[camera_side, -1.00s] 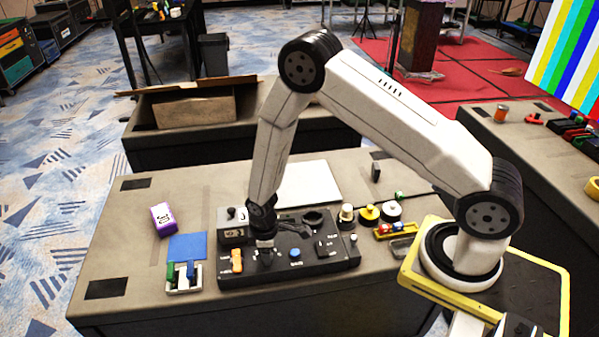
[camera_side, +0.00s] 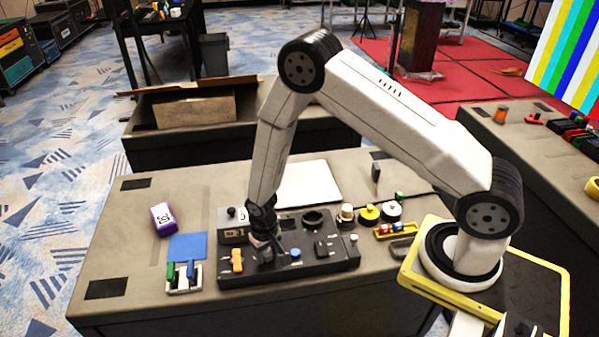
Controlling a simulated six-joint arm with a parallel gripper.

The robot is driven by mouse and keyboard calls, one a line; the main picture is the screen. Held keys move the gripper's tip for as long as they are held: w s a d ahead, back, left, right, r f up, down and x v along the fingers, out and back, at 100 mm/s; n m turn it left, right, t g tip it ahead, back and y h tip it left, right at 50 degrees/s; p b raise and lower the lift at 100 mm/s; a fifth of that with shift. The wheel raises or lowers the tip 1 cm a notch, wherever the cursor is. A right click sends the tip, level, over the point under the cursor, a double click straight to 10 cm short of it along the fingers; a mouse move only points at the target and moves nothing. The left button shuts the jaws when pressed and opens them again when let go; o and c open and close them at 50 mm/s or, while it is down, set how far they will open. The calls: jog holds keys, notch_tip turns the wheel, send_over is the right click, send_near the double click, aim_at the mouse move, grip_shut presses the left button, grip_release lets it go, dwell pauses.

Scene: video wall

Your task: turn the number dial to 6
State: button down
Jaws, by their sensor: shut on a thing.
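A black control panel (camera_side: 330,266) lies on the grey table. My gripper (camera_side: 266,251) points down onto its left part, between the orange switch and the blue button. It is shut on a dark knob, which I take to be the number dial (camera_side: 267,258). My fingers hide most of the dial, and its numbers and pointer are too small to read.
The panel also carries an orange switch (camera_side: 237,260), a blue button (camera_side: 296,253) and a black ring (camera_side: 313,219). A purple block (camera_side: 162,218), a blue square (camera_side: 187,246) and a small white holder (camera_side: 184,279) lie left. Several round knobs stand right.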

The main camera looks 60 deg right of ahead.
aim_at(267, 253)
jog(key=m, duration=0.4)
jog(key=shift+w+m, duration=0.15)
jog(key=shift+m, duration=0.25)
jog(key=shift+c, duration=1.3)
grip_release()
jog(key=shift+r, duration=0.1)
jog(key=shift+r, duration=3.85)
